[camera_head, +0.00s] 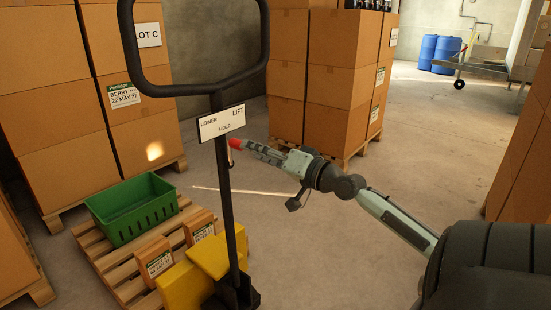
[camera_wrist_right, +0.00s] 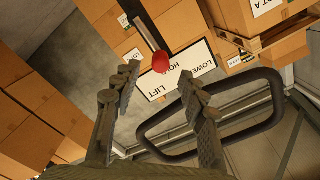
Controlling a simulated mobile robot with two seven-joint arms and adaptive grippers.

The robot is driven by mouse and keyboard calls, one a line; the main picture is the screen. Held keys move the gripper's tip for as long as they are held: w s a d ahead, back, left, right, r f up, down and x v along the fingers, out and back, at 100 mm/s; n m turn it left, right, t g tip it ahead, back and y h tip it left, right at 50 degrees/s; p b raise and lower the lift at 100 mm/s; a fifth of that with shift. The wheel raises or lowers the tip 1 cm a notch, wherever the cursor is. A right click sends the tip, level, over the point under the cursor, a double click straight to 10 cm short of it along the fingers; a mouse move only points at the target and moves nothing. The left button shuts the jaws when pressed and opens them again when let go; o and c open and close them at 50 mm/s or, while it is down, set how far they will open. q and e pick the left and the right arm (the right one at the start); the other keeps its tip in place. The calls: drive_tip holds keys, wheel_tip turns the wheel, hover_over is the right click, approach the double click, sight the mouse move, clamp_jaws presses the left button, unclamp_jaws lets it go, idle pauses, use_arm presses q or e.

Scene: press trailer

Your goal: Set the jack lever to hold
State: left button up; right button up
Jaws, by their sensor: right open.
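The pallet jack's black handle (camera_head: 223,180) stands upright in the head view. Its white label plate (camera_head: 221,122) reads LOWER, HOLD and LIFT from left to right. The jack lever's red knob (camera_head: 236,144) shows just below the plate, right of the post. In the right wrist view the red knob (camera_wrist_right: 160,62) sits on a dark lever, in front of the plate (camera_wrist_right: 178,70) near HOLD and LIFT; its exact setting is unclear. My right gripper (camera_head: 246,147) points at the knob from the right. Its open fingers (camera_wrist_right: 158,79) lie either side of the knob's line, apparently short of it. My left gripper is out of view.
A green crate (camera_head: 134,208) and small boxes sit on a wooden pallet (camera_head: 90,245) by the yellow jack body (camera_head: 188,286). Stacked cartons (camera_head: 318,75) stand behind, with more at left and right. Blue barrels (camera_head: 446,54) stand far back. Floor between is clear.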

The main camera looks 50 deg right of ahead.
drive_tip(key=s, duration=0.6)
drive_tip(key=shift+s+d, duration=0.15)
drive_tip(key=shift+d, duration=0.1)
drive_tip(key=s+a+f+n+g, duration=0.1)
drive_tip(key=a+f+g, duration=0.1)
drive_tip(key=f, duration=0.7)
drive_tip(key=s+a+f+n+g, duration=0.1)
drive_tip(key=a+f+n+g, duration=0.1)
drive_tip(key=f, duration=0.6)
drive_tip(key=s+a+f+n+g+h, duration=0.1)
drive_tip(key=s+a+f+n+g, duration=0.2)
drive_tip(key=f, duration=1.1)
drive_tip(key=s+a+f+n+g+h, duration=0.1)
drive_tip(key=s+a+f+n+g, duration=0.2)
drive_tip(key=s+a+f+g, duration=0.5)
drive_tip(key=s+a+f, duration=0.3)
drive_tip(key=a+f, duration=0.1)
drive_tip(key=f, duration=0.3)
drive_tip(key=shift+s+a+n+h, duration=0.15)
drive_tip(key=shift+a+n+h, duration=0.15)
drive_tip(key=shift+a+h, duration=0.1)
